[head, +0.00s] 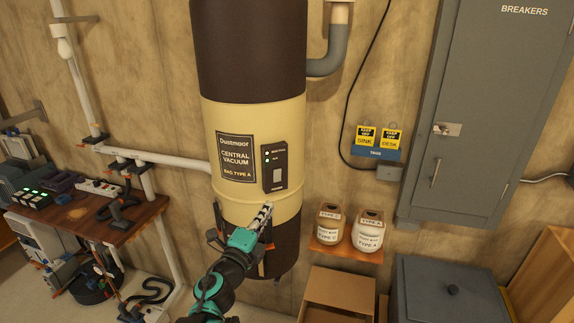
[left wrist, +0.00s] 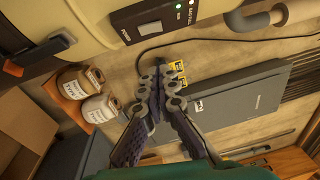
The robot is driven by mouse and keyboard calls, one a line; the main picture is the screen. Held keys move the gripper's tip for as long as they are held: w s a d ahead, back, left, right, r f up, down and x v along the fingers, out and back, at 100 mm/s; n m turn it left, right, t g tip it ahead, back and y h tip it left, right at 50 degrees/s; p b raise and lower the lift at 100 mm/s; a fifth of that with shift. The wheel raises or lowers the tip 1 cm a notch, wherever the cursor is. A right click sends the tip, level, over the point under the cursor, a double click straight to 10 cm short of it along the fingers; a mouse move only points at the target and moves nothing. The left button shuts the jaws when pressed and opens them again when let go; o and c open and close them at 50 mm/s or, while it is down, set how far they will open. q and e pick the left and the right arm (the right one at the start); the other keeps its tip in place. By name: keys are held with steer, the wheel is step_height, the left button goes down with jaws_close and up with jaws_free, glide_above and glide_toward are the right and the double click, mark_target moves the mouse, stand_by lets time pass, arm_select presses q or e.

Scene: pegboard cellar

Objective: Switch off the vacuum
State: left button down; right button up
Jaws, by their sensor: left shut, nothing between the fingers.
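The central vacuum (head: 252,110) is a tall wall cylinder, dark brown at top and bottom and cream in the middle. Its dark switch panel (head: 274,166) has a pale rocker switch and two small indicators, one glowing green. The panel also shows at the top of the left wrist view (left wrist: 150,20), with the green light lit. My left gripper (head: 266,210) is shut and empty, in front of the vacuum's lower part and below the panel. In the left wrist view its closed fingertips (left wrist: 160,75) are apart from the switch. My right gripper is in neither view.
Two bag canisters (head: 368,230) stand on a small shelf right of the vacuum. Yellow tags (head: 391,138) hang above them. A grey breaker cabinet (head: 470,110) is at right. An open cardboard box (head: 338,295) and grey bin (head: 450,290) stand below. A cluttered bench (head: 115,232) is at left.

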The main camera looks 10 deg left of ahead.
arm_select(q)
steer(key=shift+s, duration=0.1)
glide_toward(281, 172)
steer(key=w+d, duration=0.2)
steer(key=d, duration=0.1)
steer(key=w+a, duration=0.1)
steer(key=w, duration=0.1)
steer(key=w+a, duration=0.1)
steer(key=shift+w+a+r, duration=0.1)
steer(key=shift+w+r, duration=0.05)
steer(key=shift+w, duration=0.25)
